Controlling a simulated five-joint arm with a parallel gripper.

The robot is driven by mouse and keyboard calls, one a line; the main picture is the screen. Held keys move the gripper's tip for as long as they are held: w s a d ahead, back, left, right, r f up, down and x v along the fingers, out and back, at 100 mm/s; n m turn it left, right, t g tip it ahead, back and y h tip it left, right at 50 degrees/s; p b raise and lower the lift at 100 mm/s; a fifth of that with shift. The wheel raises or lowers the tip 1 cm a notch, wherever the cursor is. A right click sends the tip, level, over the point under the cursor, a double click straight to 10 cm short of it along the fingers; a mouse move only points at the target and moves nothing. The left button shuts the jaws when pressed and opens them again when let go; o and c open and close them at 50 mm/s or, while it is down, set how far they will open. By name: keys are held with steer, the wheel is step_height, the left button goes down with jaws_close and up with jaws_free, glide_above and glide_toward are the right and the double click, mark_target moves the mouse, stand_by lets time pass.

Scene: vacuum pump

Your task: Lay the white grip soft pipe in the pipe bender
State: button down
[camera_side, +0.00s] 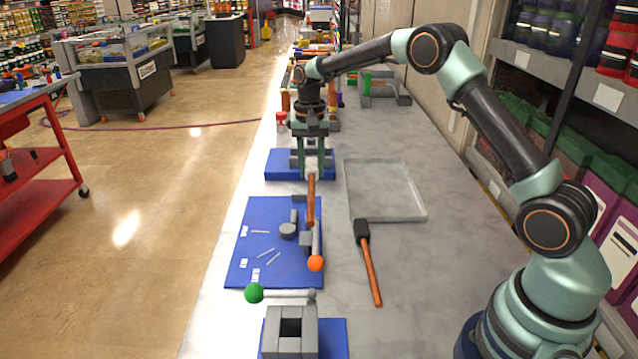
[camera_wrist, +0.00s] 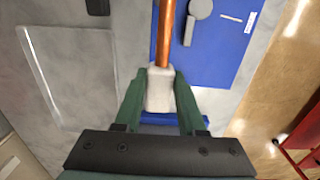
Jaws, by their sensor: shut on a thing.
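The soft pipe is a copper-coloured rod (camera_side: 311,205) with a white grip (camera_wrist: 160,90) at one end. My gripper (camera_wrist: 161,76) is shut on the white grip, with a green finger on each side. In the side view my gripper (camera_side: 312,160) points down beyond the far end of the pipe bender. The bender is a blue plate (camera_side: 245,262) with a round grey former (camera_side: 288,231), grey blocks and a lever ending in an orange ball (camera_side: 316,264). The pipe overlaps the plate's right edge in the picture; whether it touches the bender I cannot tell.
A blue-based fixture (camera_side: 280,168) is behind my gripper. A grey block fixture (camera_side: 283,340) and a green-ball lever (camera_side: 254,293) are in front. Bare bench lies around the hammer.

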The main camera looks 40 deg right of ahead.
mark_target(302, 212)
steer(key=shift+w+a+f, duration=0.95)
steer(key=shift+w+f, duration=0.05)
steer(key=shift+f, duration=0.15)
steer(key=shift+f, duration=0.1)
steer(key=shift+f, duration=3.8)
steer(key=shift+c, duration=2.1)
jaws_free()
steer(key=shift+s, duration=0.1)
step_height(302, 212, up, 12)
steer(key=shift+w, duration=0.25)
steer(key=shift+r, duration=0.1)
